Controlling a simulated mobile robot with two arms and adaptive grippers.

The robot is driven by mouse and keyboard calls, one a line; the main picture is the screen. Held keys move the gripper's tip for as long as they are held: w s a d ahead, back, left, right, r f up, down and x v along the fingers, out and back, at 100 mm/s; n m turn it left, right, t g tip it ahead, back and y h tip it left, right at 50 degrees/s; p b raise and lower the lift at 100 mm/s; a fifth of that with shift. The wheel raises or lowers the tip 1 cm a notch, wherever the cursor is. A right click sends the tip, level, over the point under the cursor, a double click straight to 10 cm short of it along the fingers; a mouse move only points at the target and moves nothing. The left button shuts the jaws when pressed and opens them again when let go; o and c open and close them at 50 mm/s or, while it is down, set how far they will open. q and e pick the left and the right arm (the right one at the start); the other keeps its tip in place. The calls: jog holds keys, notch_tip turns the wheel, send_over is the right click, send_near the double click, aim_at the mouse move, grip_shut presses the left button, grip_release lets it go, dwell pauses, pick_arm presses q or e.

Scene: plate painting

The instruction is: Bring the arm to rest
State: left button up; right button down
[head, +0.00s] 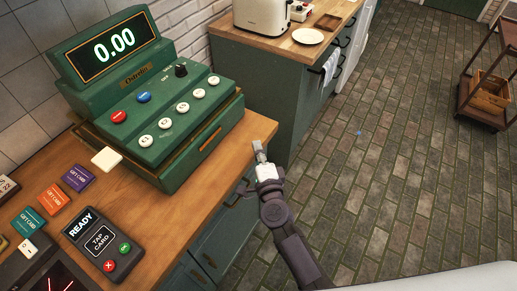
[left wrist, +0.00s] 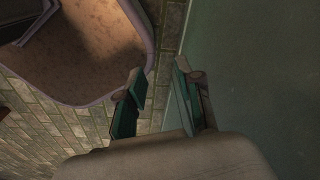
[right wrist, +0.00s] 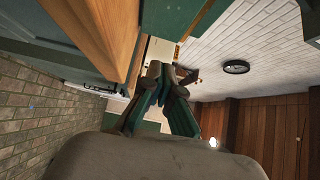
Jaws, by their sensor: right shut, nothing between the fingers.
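My right arm reaches up in the head view, and its gripper (head: 259,150) is beside the right end of the wooden counter, near its edge. In the right wrist view the fingers of the right gripper (right wrist: 160,78) come together at the tips with nothing between them. My left gripper shows only in the left wrist view (left wrist: 160,82). Its two fingers stand apart with a gap and nothing between them. A plain dark green surface is to the right of it. The left arm is not in the head view.
A green cash register (head: 150,110) reading 0.00 stands on the wooden counter (head: 130,200). A card terminal (head: 103,245) and several gift cards lie in front of it. A second counter with a toaster (head: 262,16) is behind.

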jog(key=s+d+f+n+g+y, duration=0.1)
jog(key=s+n+g+y, duration=0.1)
jog(key=s+n+g, duration=0.35)
jog(key=s+d+f+n+g+y, duration=0.1)
jog(key=s+f+n+g+y, duration=0.15)
jog(key=s+n, duration=0.65)
jog(key=s+d+n+g+h, duration=0.4)
jog(key=s+d+g+h, duration=0.25)
jog(key=s+d, duration=0.85)
notch_tip(320, 180, down, 26)
jog(key=g+b, duration=0.1)
pick_arm(q)
jog(key=shift+s+d+f+b, duration=0.15)
jog(key=shift+s+f+b, duration=0.1)
jog(key=shift+f, duration=0.25)
jog(key=shift+s+d+f+b, duration=0.15)
jog(key=shift+s+f, duration=0.05)
jog(key=shift+f, duration=0.25)
pick_arm(e)
jog(key=s+d+f+g, duration=0.1)
jog(key=s+d+f, duration=0.1)
jog(key=s+f, duration=1.6)
jog(key=shift+d+h, duration=0.35)
jog(key=shift+h, duration=0.05)
